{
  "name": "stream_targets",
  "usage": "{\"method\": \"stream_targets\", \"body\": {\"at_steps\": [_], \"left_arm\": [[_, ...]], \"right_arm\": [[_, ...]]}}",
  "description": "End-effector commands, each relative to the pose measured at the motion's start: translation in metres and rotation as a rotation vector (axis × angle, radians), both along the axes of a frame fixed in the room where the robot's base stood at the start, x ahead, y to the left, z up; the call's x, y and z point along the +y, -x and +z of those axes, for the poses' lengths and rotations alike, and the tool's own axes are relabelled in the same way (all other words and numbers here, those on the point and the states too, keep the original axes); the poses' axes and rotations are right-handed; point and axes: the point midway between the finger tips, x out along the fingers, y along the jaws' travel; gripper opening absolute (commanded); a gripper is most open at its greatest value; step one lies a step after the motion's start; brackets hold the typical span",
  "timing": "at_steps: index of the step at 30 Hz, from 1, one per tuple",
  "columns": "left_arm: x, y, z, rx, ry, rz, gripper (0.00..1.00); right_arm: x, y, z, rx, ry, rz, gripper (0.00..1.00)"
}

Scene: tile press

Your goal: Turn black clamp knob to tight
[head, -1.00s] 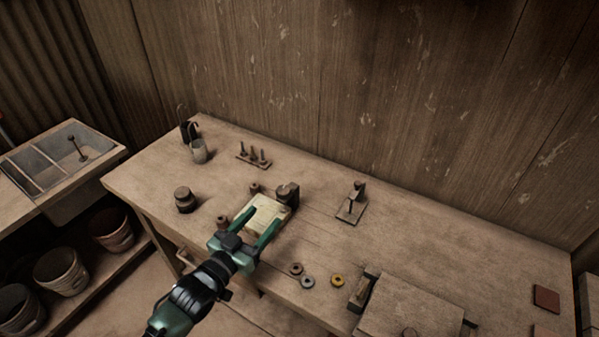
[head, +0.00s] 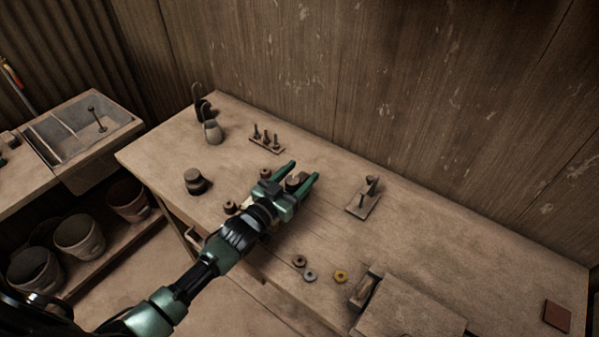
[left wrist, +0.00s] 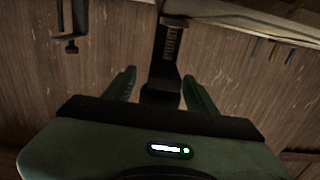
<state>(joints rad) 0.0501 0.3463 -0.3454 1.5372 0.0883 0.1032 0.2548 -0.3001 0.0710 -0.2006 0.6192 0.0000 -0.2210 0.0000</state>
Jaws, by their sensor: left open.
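My left gripper (head: 304,170) is open over the workbench, its green fingers pointing toward the back wall. A dark, rounded clamp part (head: 296,182) shows between the fingers; I cannot tell whether it is the black knob itself. In the left wrist view, the open fingers (left wrist: 158,76) stand either side of a dark block (left wrist: 160,92) below a threaded post (left wrist: 172,45). Gaps show beside the block, and nothing appears gripped. The knob's marking and turn position cannot be made out. The pale tile fixture is mostly hidden under my gripper. My right gripper is not in view.
A dark round jar (head: 195,182) stands left of my gripper. A peg rack (head: 266,142) and a small upright tool (head: 364,198) stand behind and to the right. Washers (head: 310,276) lie near the front edge.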

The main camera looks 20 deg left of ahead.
Motion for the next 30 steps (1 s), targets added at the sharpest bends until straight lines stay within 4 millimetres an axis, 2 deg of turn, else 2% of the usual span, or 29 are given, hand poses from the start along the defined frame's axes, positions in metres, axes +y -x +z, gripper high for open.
{"method": "stream_targets", "body": {"at_steps": [3,7,13,20,30], "left_arm": [[-0.001,-0.001,0.0,0.0,0.0,-0.001,0.56],[-0.001,-0.001,0.0,0.0,0.0,0.0,0.56],[-0.001,-0.001,-0.001,0.001,0.0,0.0,0.01],[-0.002,-0.002,0.0,-0.008,-0.007,-0.041,0.0],[-0.009,0.001,-0.001,-0.013,-0.008,-0.288,0.0]], "right_arm": [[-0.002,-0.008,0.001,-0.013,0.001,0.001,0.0],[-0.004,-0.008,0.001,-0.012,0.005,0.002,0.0],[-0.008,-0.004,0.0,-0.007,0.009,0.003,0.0],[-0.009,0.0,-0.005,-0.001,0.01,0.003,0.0],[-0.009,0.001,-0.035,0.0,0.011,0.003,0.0]]}}
